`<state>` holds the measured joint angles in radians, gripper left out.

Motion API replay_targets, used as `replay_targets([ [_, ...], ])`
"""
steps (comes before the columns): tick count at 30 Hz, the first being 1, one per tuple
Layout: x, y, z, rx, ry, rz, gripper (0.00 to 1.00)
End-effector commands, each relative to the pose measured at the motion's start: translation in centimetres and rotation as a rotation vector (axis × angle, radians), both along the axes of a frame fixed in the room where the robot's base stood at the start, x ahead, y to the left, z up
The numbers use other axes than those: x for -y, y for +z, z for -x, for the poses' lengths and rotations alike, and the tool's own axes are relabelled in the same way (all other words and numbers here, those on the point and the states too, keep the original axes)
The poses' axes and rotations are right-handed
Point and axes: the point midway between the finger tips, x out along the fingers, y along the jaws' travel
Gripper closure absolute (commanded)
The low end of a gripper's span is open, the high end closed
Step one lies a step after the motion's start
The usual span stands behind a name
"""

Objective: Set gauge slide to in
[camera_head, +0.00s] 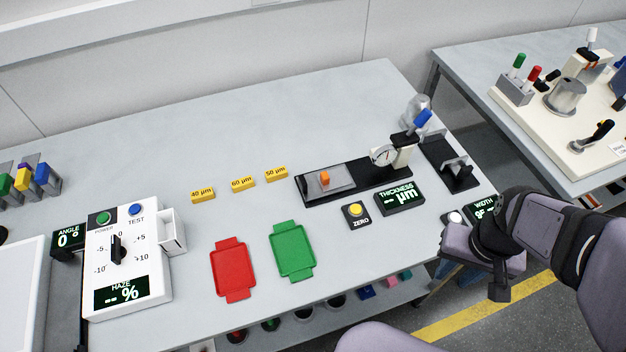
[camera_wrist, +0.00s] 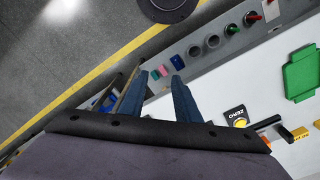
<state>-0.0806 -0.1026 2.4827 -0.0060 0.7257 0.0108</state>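The gauge slide (camera_head: 327,179) is a grey plate with an orange knob (camera_head: 324,177) on top. It sits toward the left part of a black rail (camera_head: 371,181) in the head view, apart from the dial gauge (camera_head: 383,155) at the rail's right part. My gripper (camera_head: 498,288) is off to the right, by the table's front right edge, well away from the slide. In the wrist view its two blue fingers (camera_wrist: 161,80) stand apart with nothing between them. The slide is not clearly seen in the wrist view.
The ZERO button box (camera_head: 355,215) and thickness display (camera_head: 399,197) stand in front of the rail. Yellow thickness blocks (camera_head: 243,184) lie left of it. A red tray (camera_head: 232,268) and green tray (camera_head: 291,251) lie near the front edge. A black stand (camera_head: 450,162) is right of the rail.

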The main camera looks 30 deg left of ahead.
Motion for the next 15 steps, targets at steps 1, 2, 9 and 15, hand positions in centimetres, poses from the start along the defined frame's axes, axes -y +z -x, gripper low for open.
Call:
replay_targets([
  [1, -1.4, -0.4, -1.5, 0.020, 0.047, -0.001, 0.70],
  [2, -2.3, -0.4, -2.3, 0.033, 0.074, -0.002, 0.70],
  [9, -14.5, 0.5, -8.8, 0.166, 0.348, -0.036, 0.70],
  [15, -26.3, 1.9, -9.6, 0.262, 0.554, -0.093, 0.70],
])
